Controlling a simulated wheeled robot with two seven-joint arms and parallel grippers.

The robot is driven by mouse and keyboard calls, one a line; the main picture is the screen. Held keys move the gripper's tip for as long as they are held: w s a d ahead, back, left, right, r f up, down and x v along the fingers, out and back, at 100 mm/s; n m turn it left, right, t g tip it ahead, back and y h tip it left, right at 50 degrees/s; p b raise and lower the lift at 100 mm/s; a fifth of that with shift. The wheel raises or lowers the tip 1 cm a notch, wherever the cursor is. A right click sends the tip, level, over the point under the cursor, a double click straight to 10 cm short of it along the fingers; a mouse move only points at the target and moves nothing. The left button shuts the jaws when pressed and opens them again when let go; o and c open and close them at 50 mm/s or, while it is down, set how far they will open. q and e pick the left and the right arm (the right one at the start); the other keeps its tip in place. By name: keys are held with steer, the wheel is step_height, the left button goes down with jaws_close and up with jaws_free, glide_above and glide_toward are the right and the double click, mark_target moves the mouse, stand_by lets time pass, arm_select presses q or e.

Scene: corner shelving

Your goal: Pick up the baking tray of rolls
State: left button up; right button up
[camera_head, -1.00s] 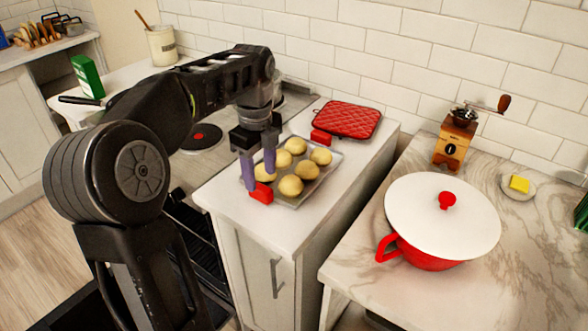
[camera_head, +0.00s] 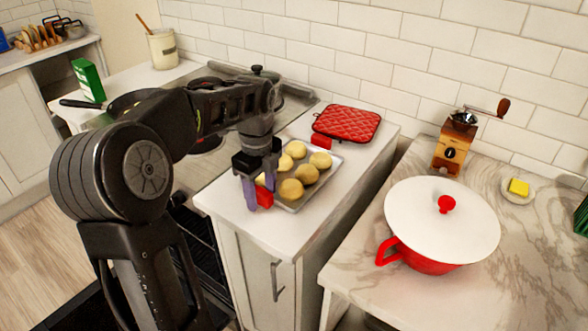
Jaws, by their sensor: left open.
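The baking tray (camera_head: 334,163) lies flat on the narrow white counter, holding several round golden rolls (camera_head: 291,189). It has a red grip at its near end (camera_head: 265,198) and another at its far end (camera_head: 321,142). My left gripper (camera_head: 262,188) points down at the near end, its purple fingers open and beside the near red grip. The gripper hides part of the near-left of the tray and some rolls. Whether the fingers touch the grip I cannot tell. My right gripper is not in view.
A red quilted pad (camera_head: 347,122) lies behind the tray. On the right marble counter stand a red pot with a white lid (camera_head: 440,215), a coffee grinder (camera_head: 455,143) and a butter dish (camera_head: 518,188). A stove with a pan (camera_head: 128,101) is left, partly behind my arm.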

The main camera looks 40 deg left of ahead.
arm_select(q)
jaws_close()
stand_by(0.6)
steer(key=shift+r, duration=0.1)
stand_by(0.8)
